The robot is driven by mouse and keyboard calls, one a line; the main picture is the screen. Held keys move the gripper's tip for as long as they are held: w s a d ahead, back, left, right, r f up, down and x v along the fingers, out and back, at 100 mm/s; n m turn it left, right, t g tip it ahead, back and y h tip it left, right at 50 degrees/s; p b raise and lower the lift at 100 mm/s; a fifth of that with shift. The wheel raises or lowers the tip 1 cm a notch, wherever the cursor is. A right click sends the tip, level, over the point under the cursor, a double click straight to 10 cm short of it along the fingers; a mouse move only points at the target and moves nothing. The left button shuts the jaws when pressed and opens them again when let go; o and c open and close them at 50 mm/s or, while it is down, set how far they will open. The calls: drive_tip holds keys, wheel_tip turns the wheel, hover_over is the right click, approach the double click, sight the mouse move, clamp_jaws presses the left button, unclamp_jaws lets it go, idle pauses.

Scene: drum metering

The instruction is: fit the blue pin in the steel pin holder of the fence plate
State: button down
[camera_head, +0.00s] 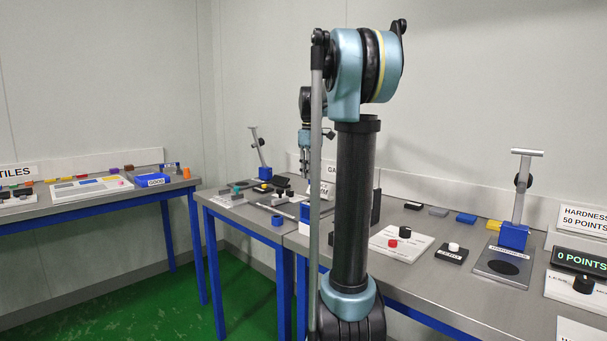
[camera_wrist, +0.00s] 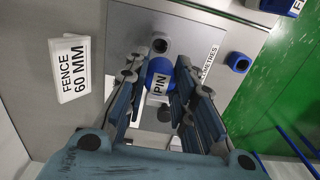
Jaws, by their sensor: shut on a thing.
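In the wrist view, the blue pin (camera_wrist: 160,70) with its white PIN label is between the fingers of my gripper (camera_wrist: 159,78), which is shut on it. A grey round piece with a dark centre (camera_wrist: 160,45) lies just beyond the pin, on or above a grey plate (camera_wrist: 135,25). I cannot tell whether this piece is the steel pin holder, or whether the pin touches it. The white FENCE 60 MM sign (camera_wrist: 68,65) stands to the left. In the head view my arm hides much of this work area, and the pin cannot be made out.
In the wrist view, a blue holed piece (camera_wrist: 238,62) sits near the table edge at right, with green floor beyond. In the head view, a white board with red and black knobs (camera_head: 401,243) and a blue-based stand (camera_head: 513,237) are on the right of the bench.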

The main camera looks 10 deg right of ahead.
drive_tip(key=shift+f, duration=2.9)
drive_tip(key=shift+f, duration=1.6)
drive_tip(key=c, duration=1.3)
unclamp_jaws()
drive_tip(key=shift+r, duration=0.1)
wheel_tip(320, 180, up, 12)
drive_tip(key=shift+f, duration=0.15)
